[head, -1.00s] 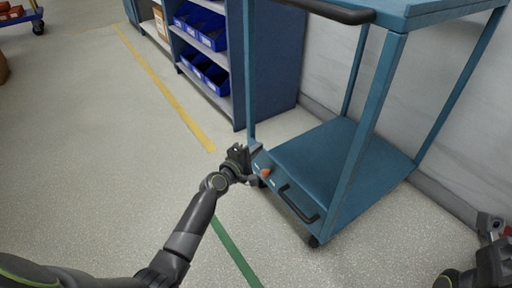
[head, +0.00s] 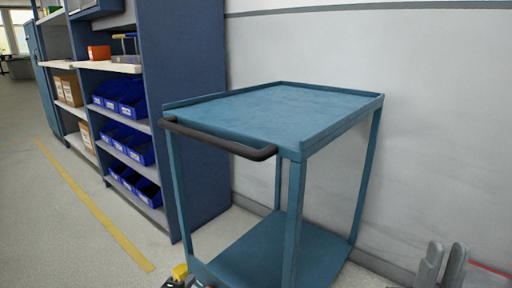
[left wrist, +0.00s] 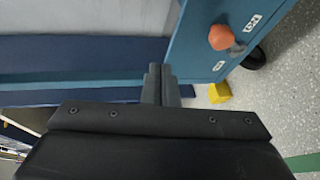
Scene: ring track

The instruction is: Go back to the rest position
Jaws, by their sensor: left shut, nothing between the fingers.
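My left gripper (left wrist: 160,85) is shut and empty, its fingertips together in the left wrist view. In the head view only a small dark part of my left arm's end shows at the bottom edge, by the trolley's lower front corner. My right gripper (head: 443,266) shows at the bottom right of the head view, two grey fingers pointing up with a gap between them and nothing seen in it. The blue trolley (head: 280,108) stands upright, with an empty top and a black handle (head: 220,138). An orange knob (left wrist: 222,37) is on its lower panel, apart from my fingers.
A small yellow piece (left wrist: 220,92) lies low beside the trolley panel. A blue shelf unit (head: 185,110) with blue bins stands behind and left of the trolley. A pale wall (head: 430,130) is behind it. The floor at the left, with a yellow line (head: 95,210), is clear.

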